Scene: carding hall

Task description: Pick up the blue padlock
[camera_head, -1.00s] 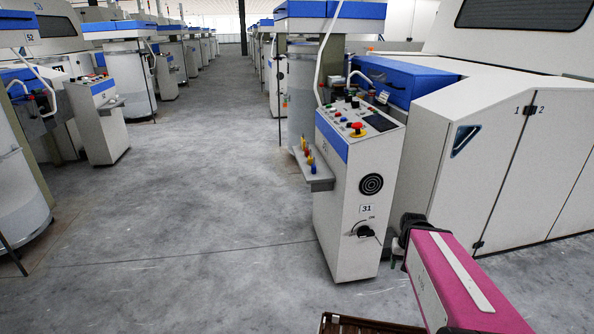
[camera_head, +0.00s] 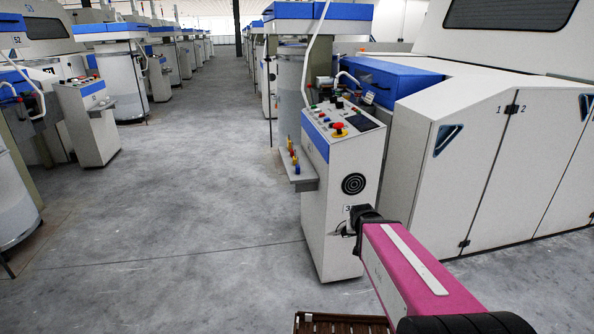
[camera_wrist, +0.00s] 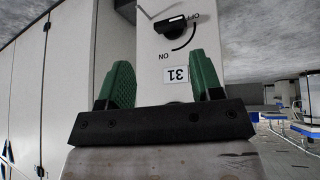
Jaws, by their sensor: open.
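Small red, yellow and blue padlock-like pieces stand on a narrow grey shelf (camera_head: 302,184) at the left side of the white control cabinet. The blue one (camera_head: 297,168) is nearest in the row; it is too small to make out its form clearly. My gripper (camera_wrist: 163,85) shows two green fingers, spread apart with nothing between them, in the wrist view. They point at the front of the cabinet, near its "31" label. In the head view my gripper is to the right of and below the shelf, its fingers mostly hidden. The wrist view does not show the padlock.
The cabinet (camera_head: 345,255) carries a button panel (camera_head: 345,118) with a red knob on top, and a black rotary switch (camera_wrist: 176,25) on its front. A large white machine (camera_head: 480,175) stands to the right. The grey floor aisle (camera_head: 190,190) at left is clear.

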